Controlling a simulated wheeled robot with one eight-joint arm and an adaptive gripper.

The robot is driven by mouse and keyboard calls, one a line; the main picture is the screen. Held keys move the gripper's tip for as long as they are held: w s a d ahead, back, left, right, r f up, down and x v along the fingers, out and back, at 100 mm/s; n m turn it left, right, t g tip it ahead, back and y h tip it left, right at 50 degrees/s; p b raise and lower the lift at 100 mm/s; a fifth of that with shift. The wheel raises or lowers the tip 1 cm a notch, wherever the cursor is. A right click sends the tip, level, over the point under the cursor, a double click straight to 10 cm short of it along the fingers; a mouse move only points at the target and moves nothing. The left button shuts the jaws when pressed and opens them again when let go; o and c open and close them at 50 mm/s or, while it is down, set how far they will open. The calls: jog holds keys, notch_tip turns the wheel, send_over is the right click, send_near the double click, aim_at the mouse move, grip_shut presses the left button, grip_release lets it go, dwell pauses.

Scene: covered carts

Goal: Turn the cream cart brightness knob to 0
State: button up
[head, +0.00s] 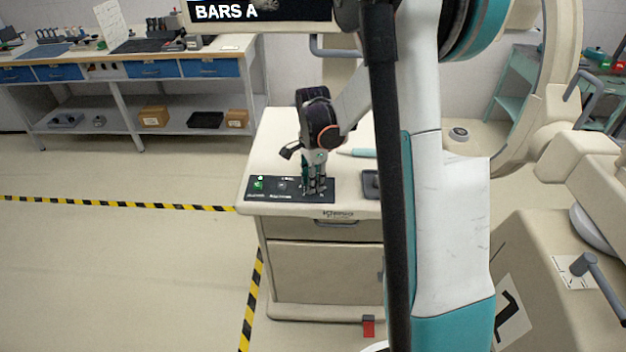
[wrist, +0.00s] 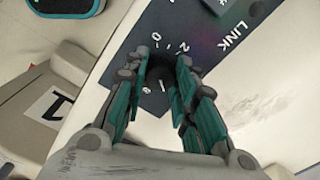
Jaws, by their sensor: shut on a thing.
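The cream cart (head: 330,228) stands in the middle of the head view with a black control panel (head: 268,196) along its front top edge. My gripper (head: 314,189) points down at the panel's right part. In the wrist view my gripper (wrist: 160,80) has its teal and grey fingers on both sides of a dark knob (wrist: 159,74) and is shut on it. White digits are printed around the knob, some partly hidden by the fingers. The knob's pointer cannot be made out. The word LINK (wrist: 235,36) is printed on the panel (wrist: 205,50) beside it.
A lit green button (head: 258,184) is at the panel's left end. A large cream machine (head: 548,110) stands at the right. A workbench (head: 130,75) is at the back left.

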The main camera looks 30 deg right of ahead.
jog(key=n, duration=0.3)
jog(key=shift+n+b, duration=0.4)
jog(key=n, duration=0.4)
jog(key=shift+n+b, duration=0.3)
jog(key=n, duration=0.4)
jog(key=shift+w+n, duration=0.1)
jog(key=shift+n, duration=0.2)
jog(key=n+b, duration=0.1)
jog(key=n, duration=1.1)
jog(key=shift+n, duration=0.3)
jog(key=n, duration=0.4)
jog(key=shift+a, duration=0.1)
jog(key=shift+n+b, duration=0.3)
jog(key=shift+n, duration=1.8)
